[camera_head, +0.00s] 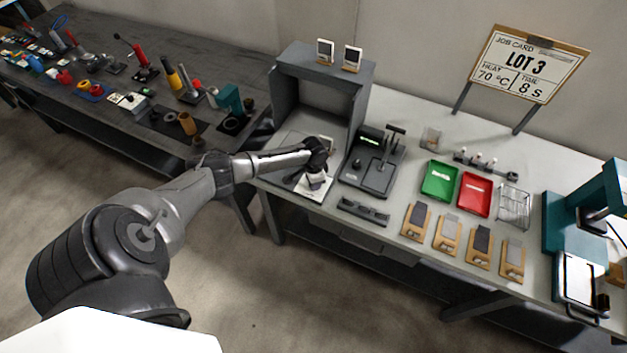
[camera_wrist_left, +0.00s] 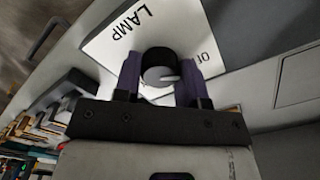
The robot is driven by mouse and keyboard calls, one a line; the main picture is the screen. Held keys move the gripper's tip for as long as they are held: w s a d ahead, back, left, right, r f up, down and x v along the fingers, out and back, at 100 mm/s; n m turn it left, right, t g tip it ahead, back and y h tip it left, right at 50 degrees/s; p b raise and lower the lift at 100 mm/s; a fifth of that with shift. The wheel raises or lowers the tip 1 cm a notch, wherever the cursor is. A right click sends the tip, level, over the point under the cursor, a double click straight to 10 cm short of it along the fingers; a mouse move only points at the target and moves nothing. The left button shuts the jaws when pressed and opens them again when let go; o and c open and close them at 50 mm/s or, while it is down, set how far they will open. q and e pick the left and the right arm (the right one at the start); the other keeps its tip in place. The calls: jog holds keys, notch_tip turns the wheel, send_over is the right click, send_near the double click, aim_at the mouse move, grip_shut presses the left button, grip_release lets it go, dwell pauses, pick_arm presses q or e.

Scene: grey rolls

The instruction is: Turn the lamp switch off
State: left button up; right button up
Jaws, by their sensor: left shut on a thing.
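The lamp switch has a white plate (camera_wrist_left: 110,45) marked "LAMP", with a dark round knob (camera_wrist_left: 158,64) bearing a white pointer line. The pointer is directed to the right in the left wrist view. A second label beginning with "O" is partly hidden behind the right finger. In the head view the white plate (camera_head: 309,190) lies at the front of the grey booth. My left gripper (camera_wrist_left: 160,72) is shut on the knob, one finger on each side. It also shows in the head view (camera_head: 316,168), over the plate. My right gripper is not in view.
The grey open-fronted booth (camera_head: 318,56) stands close behind the switch. A dark device with a lever (camera_head: 372,170) is just right. Green (camera_head: 439,181) and red (camera_head: 474,194) trays lie further right. A cluttered dark bench (camera_head: 100,110) is at left.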

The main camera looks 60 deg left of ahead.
pick_arm(q)
jog(key=o, duration=0.9)
notch_tip(320, 180, up, 14)
jog(key=shift+f+p, duration=0.1)
jog(key=shift+p, duration=0.8)
